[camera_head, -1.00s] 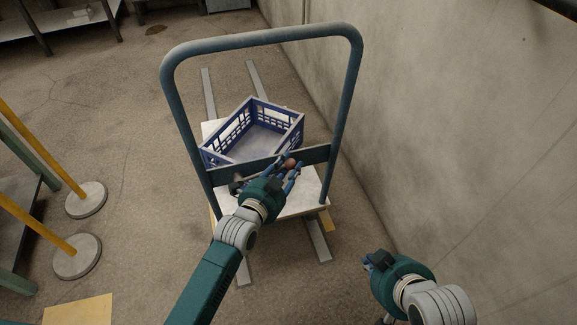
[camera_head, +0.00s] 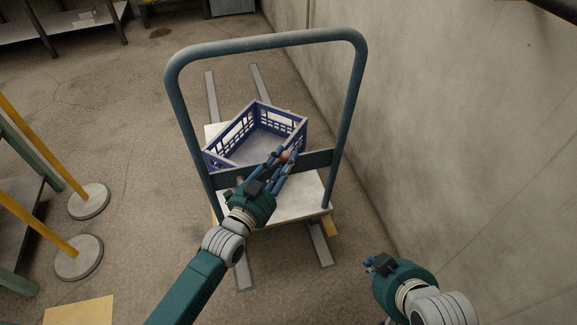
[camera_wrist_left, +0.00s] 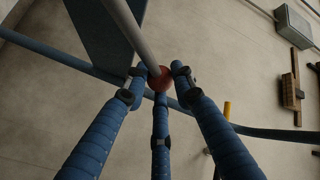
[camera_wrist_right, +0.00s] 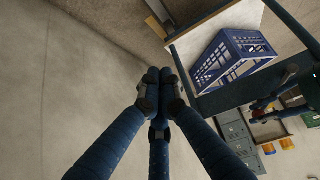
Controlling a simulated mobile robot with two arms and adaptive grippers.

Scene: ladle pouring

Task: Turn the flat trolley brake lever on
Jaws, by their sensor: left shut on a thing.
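The flat trolley (camera_head: 296,208) has a tall blue-grey handle frame with a crossbar. Its brake lever ends in a reddish round knob, which shows near the crossbar in the head view (camera_head: 285,156). In the left wrist view, the lever's grey rod (camera_wrist_left: 135,38) leads down to the knob (camera_wrist_left: 159,80). My left gripper (camera_head: 279,160) has its blue fingers closed around the knob, hiding part of the lever. My right gripper (camera_head: 369,265) is low at the right, away from the trolley; its fingers are together and empty in the right wrist view (camera_wrist_right: 157,76).
A blue crate (camera_head: 222,152) sits on the trolley behind the crossbar. A concrete wall (camera_head: 450,130) stands close on the right. Yellow posts with round bases (camera_head: 79,257) stand at the left. The floor (camera_head: 130,130) between them and the trolley is clear.

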